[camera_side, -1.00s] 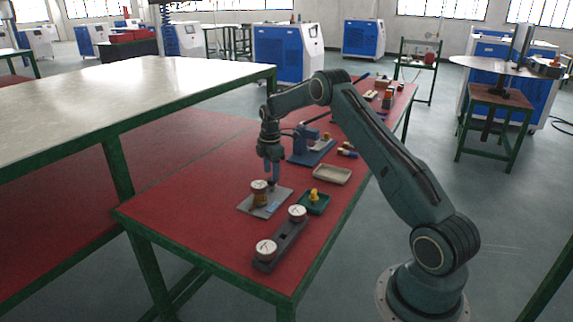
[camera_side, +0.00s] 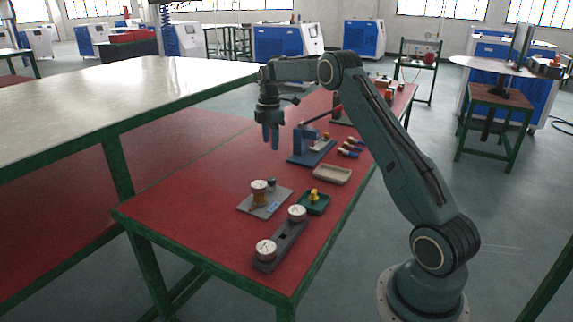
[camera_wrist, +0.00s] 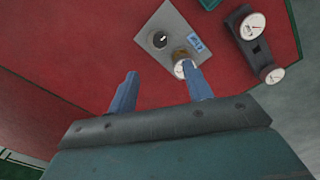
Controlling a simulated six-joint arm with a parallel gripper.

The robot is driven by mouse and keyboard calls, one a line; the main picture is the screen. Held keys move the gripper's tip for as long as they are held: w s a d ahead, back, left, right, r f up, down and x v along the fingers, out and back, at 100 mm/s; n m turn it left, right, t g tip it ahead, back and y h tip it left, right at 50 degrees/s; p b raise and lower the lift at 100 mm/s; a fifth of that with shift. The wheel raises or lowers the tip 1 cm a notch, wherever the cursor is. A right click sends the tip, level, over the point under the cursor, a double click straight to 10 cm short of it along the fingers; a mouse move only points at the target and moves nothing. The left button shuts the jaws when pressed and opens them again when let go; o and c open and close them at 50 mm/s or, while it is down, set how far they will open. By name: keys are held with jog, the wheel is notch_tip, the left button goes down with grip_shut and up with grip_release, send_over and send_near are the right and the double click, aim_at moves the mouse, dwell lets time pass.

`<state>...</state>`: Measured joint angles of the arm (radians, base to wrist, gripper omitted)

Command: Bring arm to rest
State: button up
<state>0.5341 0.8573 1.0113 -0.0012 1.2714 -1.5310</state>
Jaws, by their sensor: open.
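My gripper (camera_side: 271,137) hangs pointing down above the red bench (camera_side: 165,200), clear of every object, with its blue fingers apart and nothing between them. In the wrist view the open fingers (camera_wrist: 162,90) show at the bottom. A grey plate (camera_side: 250,209) on the bench carries a brass-coloured part with a white-faced gauge (camera_side: 259,186) on top and a small dark knob (camera_side: 271,183). The plate also shows in the wrist view (camera_wrist: 168,22), partly behind the right finger.
A dark holder (camera_side: 281,246) with two gauges lies at the front. A green tray (camera_side: 322,208) with a yellow part, a beige tray (camera_side: 332,175) and a blue press-like fixture (camera_side: 312,160) with a red-tipped lever stand along the right side. The bench's left part is clear.

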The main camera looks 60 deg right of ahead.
jog(key=s+a+r+m+t, duration=0.1)
jog(key=s+a+r+m, duration=0.2)
jog(key=s+a+r, duration=0.5)
jog(key=s+a+r+m+t, duration=0.2)
jog(key=s+a+r+m, duration=0.15)
jog(key=a+r, duration=0.7)
jog(key=s+a+f+m+t, duration=0.1)
jog(key=s+a+f+m, duration=0.1)
jog(key=s+a, duration=0.4)
jog(key=s+a+f+m+t, duration=0.1)
jog(key=s+a+f+m, duration=0.2)
jog(key=s, duration=1.3)
jog(key=a, duration=0.3)
jog(key=shift+s+a+f+t, duration=0.15)
jog(key=shift+s+f+t, duration=0.05)
jog(key=shift+s+t, duration=0.15)
